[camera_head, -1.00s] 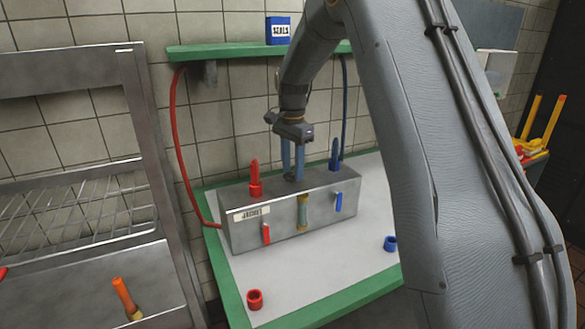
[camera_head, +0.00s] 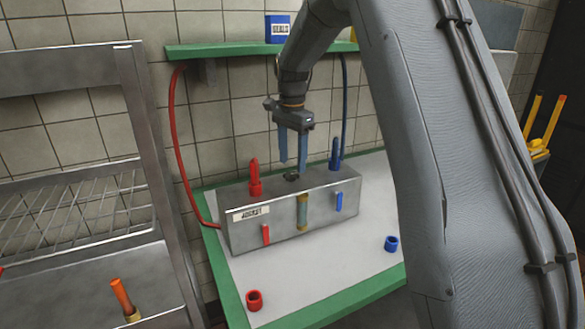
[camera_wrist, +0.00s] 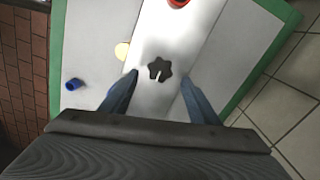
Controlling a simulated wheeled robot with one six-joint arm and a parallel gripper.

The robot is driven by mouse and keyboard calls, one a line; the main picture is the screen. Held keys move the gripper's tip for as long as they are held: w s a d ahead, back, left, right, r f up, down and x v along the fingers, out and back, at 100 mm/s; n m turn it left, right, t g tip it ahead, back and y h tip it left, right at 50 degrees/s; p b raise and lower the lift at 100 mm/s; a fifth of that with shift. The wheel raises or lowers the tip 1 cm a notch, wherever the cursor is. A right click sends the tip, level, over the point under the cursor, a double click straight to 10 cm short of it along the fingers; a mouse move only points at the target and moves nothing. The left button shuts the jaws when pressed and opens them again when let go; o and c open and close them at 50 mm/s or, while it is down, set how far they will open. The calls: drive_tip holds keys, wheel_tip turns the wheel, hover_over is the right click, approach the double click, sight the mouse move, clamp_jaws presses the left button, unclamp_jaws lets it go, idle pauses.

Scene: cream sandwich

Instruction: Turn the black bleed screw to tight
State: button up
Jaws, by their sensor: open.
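The black bleed screw (camera_wrist: 160,69) is a small star-shaped knob with a pale mark on its lower edge, seen from above in the wrist view. In the head view the black bleed screw (camera_head: 291,177) sits on top of the grey metal box labelled JACKET (camera_head: 275,225), between a red and a blue fitting. My gripper (camera_head: 293,164) is open and empty, its blue fingers pointing down above the screw. In the wrist view my gripper (camera_wrist: 158,80) shows a finger on either side of the screw, apart from it.
The red fitting (camera_head: 254,180) and blue fitting (camera_head: 335,155) stand upright on the box. A red lever (camera_head: 265,234), a blue lever (camera_head: 339,202) and a sight tube (camera_head: 302,212) are on its front. Loose red (camera_head: 254,300) and blue (camera_head: 391,244) rings lie on the green-edged table (camera_head: 330,265).

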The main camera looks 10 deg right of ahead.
sight(293, 174)
wheel_tip(293, 174, up, 5)
drive_tip(key=shift+f+b, duration=0.1)
drive_tip(key=shift+b, duration=0.45)
drive_tip(key=shift+s, duration=0.1)
drive_tip(key=s+f+n, duration=0.4)
drive_tip(key=s+f, duration=0.1)
drive_tip(key=s, duration=0.5)
drive_tip(key=s+f+n+t, duration=0.1)
drive_tip(key=s+f+n, duration=0.3)
drive_tip(key=s, duration=0.6)
drive_tip(key=s+f+n, duration=0.5)
drive_tip(key=s+f, duration=0.1)
drive_tip(key=s, duration=0.5)
drive_tip(key=shift+a, duration=0.15)
